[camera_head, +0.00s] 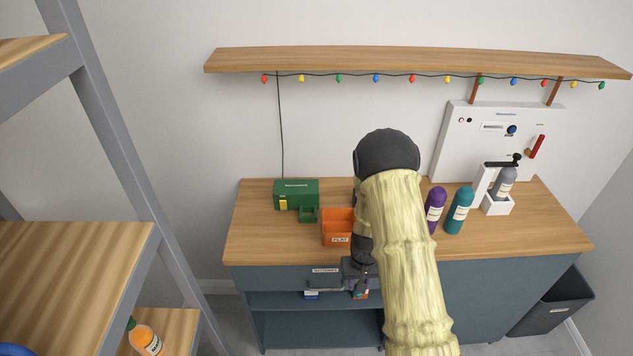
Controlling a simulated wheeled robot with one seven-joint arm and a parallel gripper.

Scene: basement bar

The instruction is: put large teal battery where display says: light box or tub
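A teal cylinder with a pale label (459,211) stands upright on the wooden counter; I cannot tell whether it is a battery or a bottle. A green box with a yellow latch (296,194) stands at the counter's left, below the cable from the string lights. An orange tub labelled "FLAT" (339,240) stands at the counter's front edge. The white wall panel (465,145) has a small display (492,127), too small to read. My gripper (360,278) is low at the counter's front, by the drawer label; its fingers and any held thing are unclear.
A purple cylinder (434,206) stands beside the teal one. A grey cylinder (505,182) sits in a white holder. Small boxes (311,294) show below the drawer. A black bin (552,305) stands right. Shelving with an orange bottle (145,338) is at left.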

